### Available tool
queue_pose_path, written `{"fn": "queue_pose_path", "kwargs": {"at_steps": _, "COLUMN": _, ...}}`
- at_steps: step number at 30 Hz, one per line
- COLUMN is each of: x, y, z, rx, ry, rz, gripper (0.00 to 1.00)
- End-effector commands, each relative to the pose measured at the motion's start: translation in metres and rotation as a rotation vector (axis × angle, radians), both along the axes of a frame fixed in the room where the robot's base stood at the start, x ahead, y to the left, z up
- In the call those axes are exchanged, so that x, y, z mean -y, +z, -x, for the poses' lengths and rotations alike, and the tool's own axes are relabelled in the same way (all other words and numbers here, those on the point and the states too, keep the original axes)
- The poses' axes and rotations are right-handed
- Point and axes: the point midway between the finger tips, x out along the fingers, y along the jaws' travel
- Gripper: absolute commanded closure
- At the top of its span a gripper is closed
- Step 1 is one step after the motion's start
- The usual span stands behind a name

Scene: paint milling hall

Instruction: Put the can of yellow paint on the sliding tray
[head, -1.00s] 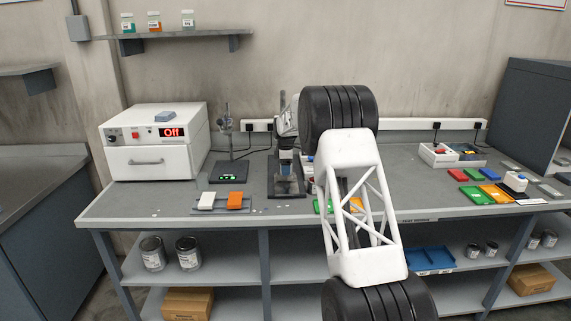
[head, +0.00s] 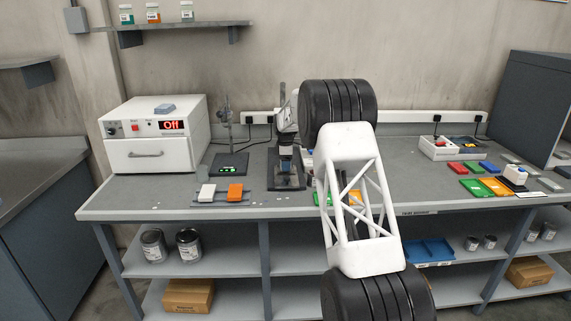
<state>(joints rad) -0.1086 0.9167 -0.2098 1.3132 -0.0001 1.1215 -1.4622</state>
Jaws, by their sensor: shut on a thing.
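My arm stands across the middle of the head view and hides the bench behind it. My gripper and anything in it are hidden or cannot be made out. I cannot identify a can of yellow paint. A dark stand machine (head: 286,184) stands left of my arm with a small blue part in its middle. Its low front part may be the sliding tray, but I cannot tell.
A white oven (head: 153,155) reading "Off" is at the left of the bench (head: 150,198). Grey cans (head: 188,245) stand on the lower shelf. A white box (head: 448,148) and coloured panels are at right.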

Motion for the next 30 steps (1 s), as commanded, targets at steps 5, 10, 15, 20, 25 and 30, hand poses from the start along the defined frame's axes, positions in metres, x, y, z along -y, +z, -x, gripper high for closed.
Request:
{"fn": "queue_pose_path", "kwargs": {"at_steps": 5, "x": 0.0, "y": -0.0022, "z": 0.0, "rx": 0.0, "ry": 0.0, "rz": 0.0, "gripper": 0.66}}
{"fn": "queue_pose_path", "kwargs": {"at_steps": 10, "x": 0.0, "y": -0.0048, "z": 0.0, "rx": 0.0, "ry": 0.0, "rz": 0.0, "gripper": 0.66}}
{"fn": "queue_pose_path", "kwargs": {"at_steps": 15, "x": 0.0, "y": -0.0073, "z": 0.0, "rx": 0.0, "ry": 0.0, "rz": 0.0, "gripper": 0.66}}
{"fn": "queue_pose_path", "kwargs": {"at_steps": 20, "x": 0.0, "y": -0.0094, "z": 0.0, "rx": 0.0, "ry": 0.0, "rz": 0.0, "gripper": 0.66}}
{"fn": "queue_pose_path", "kwargs": {"at_steps": 25, "x": 0.0, "y": -0.0097, "z": 0.0, "rx": 0.0, "ry": 0.0, "rz": 0.0, "gripper": 0.18}}
{"fn": "queue_pose_path", "kwargs": {"at_steps": 30, "x": 0.0, "y": -0.0097, "z": 0.0, "rx": 0.0, "ry": 0.0, "rz": 0.0, "gripper": 0.08}}
